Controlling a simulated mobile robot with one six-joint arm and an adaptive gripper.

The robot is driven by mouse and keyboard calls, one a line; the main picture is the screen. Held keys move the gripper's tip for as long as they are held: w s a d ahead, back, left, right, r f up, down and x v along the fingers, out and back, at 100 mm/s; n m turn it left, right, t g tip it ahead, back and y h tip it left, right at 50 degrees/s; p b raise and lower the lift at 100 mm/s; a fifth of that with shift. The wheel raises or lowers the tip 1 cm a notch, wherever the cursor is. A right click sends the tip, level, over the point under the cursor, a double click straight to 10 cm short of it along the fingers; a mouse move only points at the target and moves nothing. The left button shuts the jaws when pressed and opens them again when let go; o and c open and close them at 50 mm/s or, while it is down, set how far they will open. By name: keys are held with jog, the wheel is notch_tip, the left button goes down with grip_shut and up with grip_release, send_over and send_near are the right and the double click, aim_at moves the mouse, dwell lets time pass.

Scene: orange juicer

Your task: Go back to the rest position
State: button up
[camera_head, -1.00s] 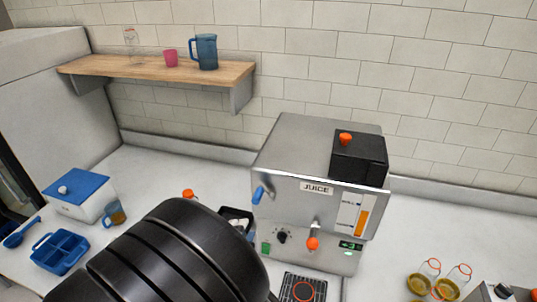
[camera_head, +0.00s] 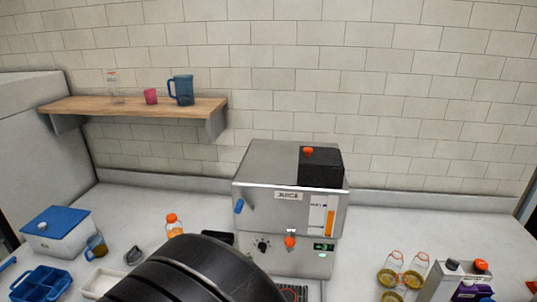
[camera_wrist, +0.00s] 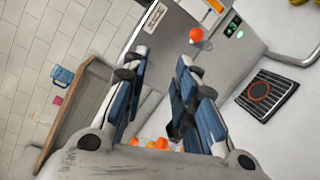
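My gripper (camera_wrist: 162,62) shows in the wrist view with its two blue-padded fingers apart and nothing held between them. It is tilted, with the front of the steel juicer (camera_wrist: 228,25) and its orange knob (camera_wrist: 197,34) beyond the fingertips. In the head view the juicer (camera_head: 260,195) stands on the counter in the middle. My dark arm covers the lower middle of that view, in front of the juicer's lower left. The gripper itself is not visible there.
A wooden shelf (camera_head: 130,107) holds a blue jug (camera_head: 181,90) and a pink cup (camera_head: 151,96). A blue-lidded box (camera_head: 55,232) and an orange-capped bottle (camera_head: 174,226) stand left of the juicer. Glasses (camera_head: 390,270) and cartons (camera_head: 468,282) stand right.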

jog(key=s+d+m+g+h, duration=0.1)
jog(key=s+d+m+g, duration=0.25)
jog(key=d, duration=0.45)
jog(key=s+d+r+m+g+h+b, duration=0.1)
jog(key=s+d+m+g+h, duration=0.1)
jog(key=d+m+g, duration=0.4)
jog(key=s+d+m+g+h, duration=0.1)
jog(key=s+d+g, duration=0.2)
jog(key=d, duration=0.6)
jog(key=s+d+f+m+g+y+b, duration=0.1)
jog(key=s+m+g+y, duration=0.1)
jog(key=s+m+y, duration=0.5)
jog(key=a+t+y, duration=0.1)
jog(key=s+a+r+t+y, duration=0.1)
jog(key=s+a+r+m+t+y+b, duration=0.1)
jog(key=a, duration=0.1)
jog(key=shift+s+r, duration=0.2)
jog(key=shift+r, duration=0.05)
